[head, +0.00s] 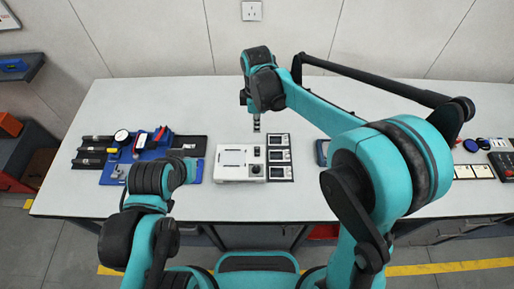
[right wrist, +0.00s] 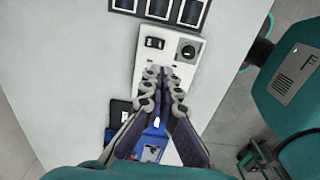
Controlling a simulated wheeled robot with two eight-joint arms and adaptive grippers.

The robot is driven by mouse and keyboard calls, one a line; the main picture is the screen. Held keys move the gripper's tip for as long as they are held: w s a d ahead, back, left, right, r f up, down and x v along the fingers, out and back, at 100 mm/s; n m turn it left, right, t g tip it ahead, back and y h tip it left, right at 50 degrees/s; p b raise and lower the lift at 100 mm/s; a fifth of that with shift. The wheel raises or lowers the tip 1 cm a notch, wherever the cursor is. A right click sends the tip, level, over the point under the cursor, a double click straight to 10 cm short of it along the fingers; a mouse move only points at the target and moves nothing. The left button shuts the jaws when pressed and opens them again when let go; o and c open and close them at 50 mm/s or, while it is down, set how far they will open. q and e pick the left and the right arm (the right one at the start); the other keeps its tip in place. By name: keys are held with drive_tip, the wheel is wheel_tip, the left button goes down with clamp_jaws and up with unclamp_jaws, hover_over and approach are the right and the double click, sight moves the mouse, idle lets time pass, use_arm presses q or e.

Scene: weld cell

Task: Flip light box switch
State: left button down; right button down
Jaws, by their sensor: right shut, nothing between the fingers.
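The white light box (head: 232,172) sits on the table, left of the middle. Its right end carries a small dark rocker switch (right wrist: 154,43) and a round dark knob (right wrist: 188,51), clear in the right wrist view. In the head view the rocker (head: 257,151) is the farther one and the knob (head: 256,170) the nearer. My right gripper (head: 256,129) points down over the box's far side. In the right wrist view its fingertips (right wrist: 167,72) are together and empty, just short of the rocker and knob; contact cannot be told. My left gripper is mostly hidden by its wrist.
Three dark framed panels (head: 279,156) lie right of the box. A dark handheld device (head: 322,152) lies further right. The table's back strip (head: 180,95) is clear.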

sight(257, 153)
wheel_tip(257, 153, down, 14)
drive_tip(key=b, duration=0.3)
idle(0.3)
drive_tip(key=shift+b, duration=0.3)
drive_tip(key=shift+s+f+b, duration=0.1)
drive_tip(key=shift+f+b, duration=0.25)
drive_tip(key=shift+f, duration=0.05)
drive_tip(key=shift+s+r, duration=0.1)
drive_tip(key=shift+r, duration=0.05)
drive_tip(key=shift+w, duration=0.25)
